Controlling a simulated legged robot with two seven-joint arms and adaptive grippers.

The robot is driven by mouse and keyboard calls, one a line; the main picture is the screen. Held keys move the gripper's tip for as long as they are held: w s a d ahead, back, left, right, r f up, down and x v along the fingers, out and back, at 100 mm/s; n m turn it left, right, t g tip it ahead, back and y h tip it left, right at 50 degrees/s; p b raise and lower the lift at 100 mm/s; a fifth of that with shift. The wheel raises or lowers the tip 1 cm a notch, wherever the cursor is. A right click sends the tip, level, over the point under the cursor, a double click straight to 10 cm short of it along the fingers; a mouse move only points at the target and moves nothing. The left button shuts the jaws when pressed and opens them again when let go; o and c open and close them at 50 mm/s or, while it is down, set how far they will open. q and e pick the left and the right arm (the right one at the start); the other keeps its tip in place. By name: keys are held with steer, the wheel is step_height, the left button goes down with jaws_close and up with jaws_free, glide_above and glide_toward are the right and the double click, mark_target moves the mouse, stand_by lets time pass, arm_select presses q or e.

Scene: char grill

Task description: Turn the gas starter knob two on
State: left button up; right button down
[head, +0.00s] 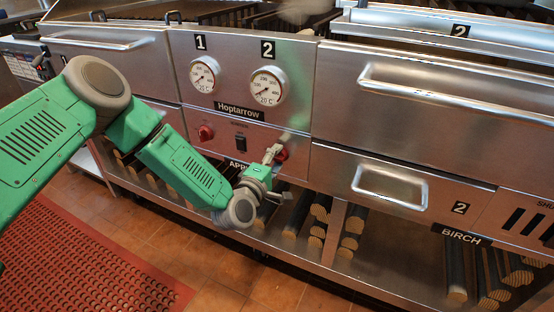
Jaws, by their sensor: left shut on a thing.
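The grill's control panel has two red knobs below the Hoptarrow label. The right red knob (281,154), under gauge 2 (268,86), is partly hidden by my left gripper (273,153). My left gripper reaches it from the front left and is shut on it. The left red knob (206,132) sits below gauge 1 (204,75) with nothing touching it. A dark switch (241,143) is between the two knobs. The turn angle of the held knob cannot be made out. My right gripper is out of the picture.
A drawer with a handle (390,186) is right of the panel, below a long bar handle (450,95). Logs (320,215) lie on the lower shelf (270,240). A red perforated mat (85,260) covers the floor at the left.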

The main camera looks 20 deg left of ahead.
arm_select(q)
steer(key=shift+s+a+f, duration=0.1)
steer(key=shift+f, duration=0.2)
steer(key=o, duration=1.1)
steer(key=shift+o, duration=0.2)
steer(key=shift+a+r, duration=0.1)
steer(key=s+a, duration=0.1)
steer(key=s, duration=1)
steer(key=shift+s, duration=0.4)
